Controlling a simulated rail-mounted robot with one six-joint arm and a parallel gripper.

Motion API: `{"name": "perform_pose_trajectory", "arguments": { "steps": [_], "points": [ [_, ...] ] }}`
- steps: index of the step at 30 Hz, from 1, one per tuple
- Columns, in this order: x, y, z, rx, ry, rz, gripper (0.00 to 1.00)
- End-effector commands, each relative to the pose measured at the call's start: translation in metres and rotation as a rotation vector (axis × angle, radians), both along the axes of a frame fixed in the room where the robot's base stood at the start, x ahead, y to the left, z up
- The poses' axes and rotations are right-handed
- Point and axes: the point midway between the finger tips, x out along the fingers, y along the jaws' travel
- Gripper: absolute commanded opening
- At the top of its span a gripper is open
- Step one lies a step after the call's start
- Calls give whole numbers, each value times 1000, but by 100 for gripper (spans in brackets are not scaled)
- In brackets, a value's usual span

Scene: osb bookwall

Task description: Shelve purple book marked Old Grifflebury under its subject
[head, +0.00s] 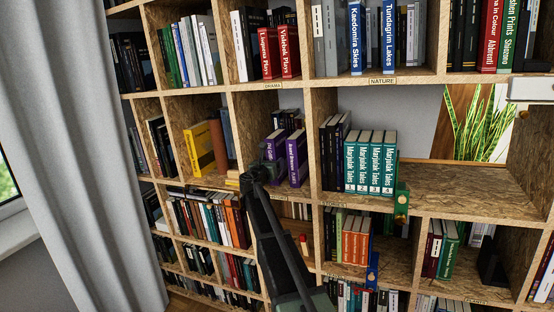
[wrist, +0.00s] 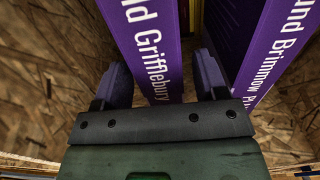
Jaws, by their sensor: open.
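The purple book marked Old Grifflebury (wrist: 150,45) stands upright in a shelf compartment, its spine facing out. In the head view its spine (head: 270,148) shows in the middle compartment, partly hidden by my arm. A second purple book, lettered "...und Brimmow" (wrist: 282,45), stands to its right and also shows in the head view (head: 297,160). My gripper (wrist: 163,80) is open at the Old Grifflebury spine, one finger on each side of it. In the head view my gripper (head: 262,172) is at the front of that compartment. I cannot tell whether the fingers touch the book.
Shelf labels read DRAMA (head: 273,86) and NATURE (head: 382,81). A yellow book (head: 199,150) stands left. Upright OSB dividers (head: 313,150) bound the purple books' compartment.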

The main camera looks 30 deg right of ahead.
Motion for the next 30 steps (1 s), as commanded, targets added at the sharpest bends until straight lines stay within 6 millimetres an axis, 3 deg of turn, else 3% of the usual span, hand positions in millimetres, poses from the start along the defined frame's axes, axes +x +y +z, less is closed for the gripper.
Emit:
{"name": "perform_pose_trajectory", "arguments": {
  "steps": [16,26,30],
  "points": [
    [6,-8,0,0,0,-1,64],
    [6,-8,0,0,0,0,14],
    [5,-7,0,-1,0,0,12]
  ]
}}
